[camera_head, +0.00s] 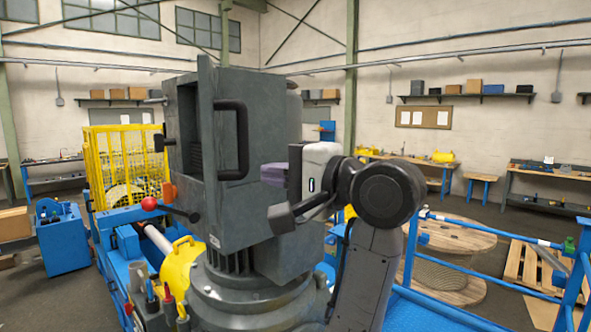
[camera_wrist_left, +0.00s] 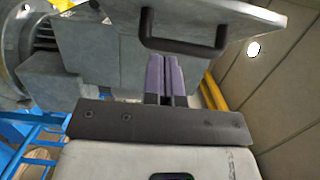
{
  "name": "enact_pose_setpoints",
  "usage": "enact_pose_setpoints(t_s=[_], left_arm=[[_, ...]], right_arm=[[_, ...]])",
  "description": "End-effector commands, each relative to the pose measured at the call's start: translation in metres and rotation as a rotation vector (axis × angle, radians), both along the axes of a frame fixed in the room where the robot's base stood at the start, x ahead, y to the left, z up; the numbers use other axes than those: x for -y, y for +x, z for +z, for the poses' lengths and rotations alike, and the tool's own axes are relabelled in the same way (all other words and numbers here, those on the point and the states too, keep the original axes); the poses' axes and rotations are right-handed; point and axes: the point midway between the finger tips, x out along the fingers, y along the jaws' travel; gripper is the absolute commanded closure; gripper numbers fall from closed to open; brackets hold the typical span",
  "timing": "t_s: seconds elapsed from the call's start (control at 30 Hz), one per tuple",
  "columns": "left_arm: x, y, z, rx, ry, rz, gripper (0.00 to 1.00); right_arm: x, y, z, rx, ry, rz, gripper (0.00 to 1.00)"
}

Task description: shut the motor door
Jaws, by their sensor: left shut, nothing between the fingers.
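The motor door (camera_head: 224,120) is a grey panel with a black bar handle (camera_head: 242,142). It stands open on the grey motor housing (camera_head: 276,120), with a dark gap to the left of its edge. In the left wrist view the door (camera_wrist_left: 235,12) is at the top, with its handle (camera_wrist_left: 185,47) hanging below. My left gripper (camera_head: 275,174) is to the right of the handle, its purple fingers pressed together and empty. In the left wrist view the fingers (camera_wrist_left: 165,75) point at the handle's lower side; I cannot tell whether they touch it. My right gripper is not in view.
A red-knobbed lever (camera_head: 150,203) sticks out left of the housing. A yellow cage (camera_head: 125,160) stands behind at left. Blue rails (camera_head: 480,232) and a wooden spool (camera_head: 455,245) are at right. Open floor lies beyond.

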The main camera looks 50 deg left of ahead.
Motion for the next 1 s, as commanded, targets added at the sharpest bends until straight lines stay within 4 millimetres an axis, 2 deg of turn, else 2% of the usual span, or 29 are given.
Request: enact_pose_setpoints(t_s=[0.03, 0.2, 0.3, 0.6, 1.0], left_arm=[[-0.010, -0.003, 0.003, 0.001, 0.001, 0.004, 1.00], [-0.038, -0.012, 0.002, 0.001, 0.001, 0.003, 1.00], [-0.045, -0.024, 0.002, 0.003, 0.002, 0.002, 1.00], [-0.055, -0.044, 0.001, -0.001, 0.001, 0.000, 1.00], [-0.056, -0.046, 0.000, -0.002, 0.000, -0.001, 1.00]], right_arm=[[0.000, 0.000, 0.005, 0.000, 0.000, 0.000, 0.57], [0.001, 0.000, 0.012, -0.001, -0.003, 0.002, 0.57], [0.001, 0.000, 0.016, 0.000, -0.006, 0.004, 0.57], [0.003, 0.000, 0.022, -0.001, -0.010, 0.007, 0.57], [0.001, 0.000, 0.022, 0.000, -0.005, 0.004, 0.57]])
